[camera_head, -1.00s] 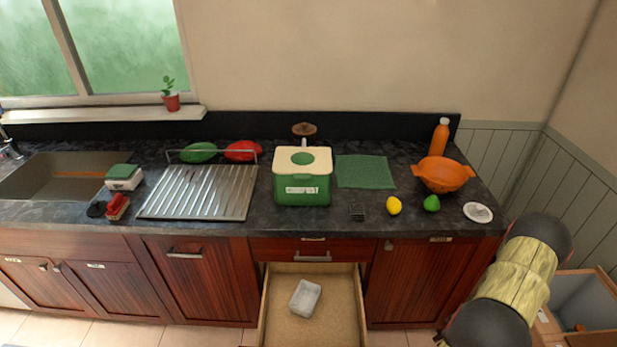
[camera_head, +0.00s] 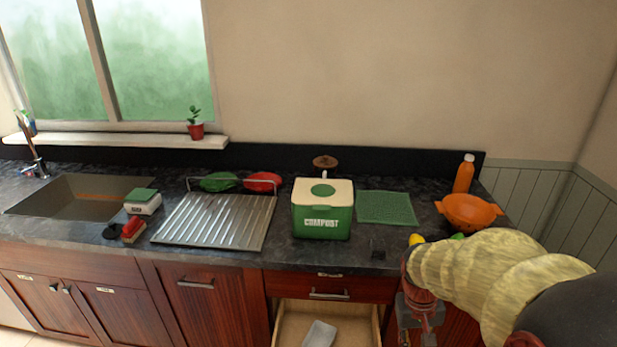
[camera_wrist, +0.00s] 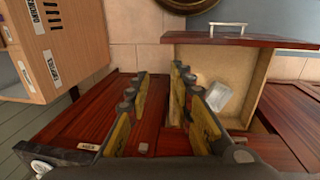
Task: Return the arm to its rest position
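My arm (camera_head: 480,272) reaches in from the right in the head view, in front of the right end of the counter. My gripper (camera_wrist: 161,76) points down in front of the right cabinet door, near the open drawer. In the wrist view its two yellow-padded fingers are apart with nothing between them. The open wooden drawer (camera_head: 290,322) is just left of my gripper in the head view, and it also shows in the wrist view (camera_wrist: 190,52). A pale grey-white block-like item (camera_wrist: 217,96) lies in the drawer. My forearm partly hides the yellow and green fruits.
The counter holds a sink (camera_head: 75,195), drying rack (camera_head: 213,222), green compost bin (camera_head: 322,222), green mat (camera_head: 386,207), orange colander (camera_head: 468,211) and orange bottle (camera_head: 464,174). A wooden box with labels (camera_wrist: 50,50) stands at the upper left in the wrist view.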

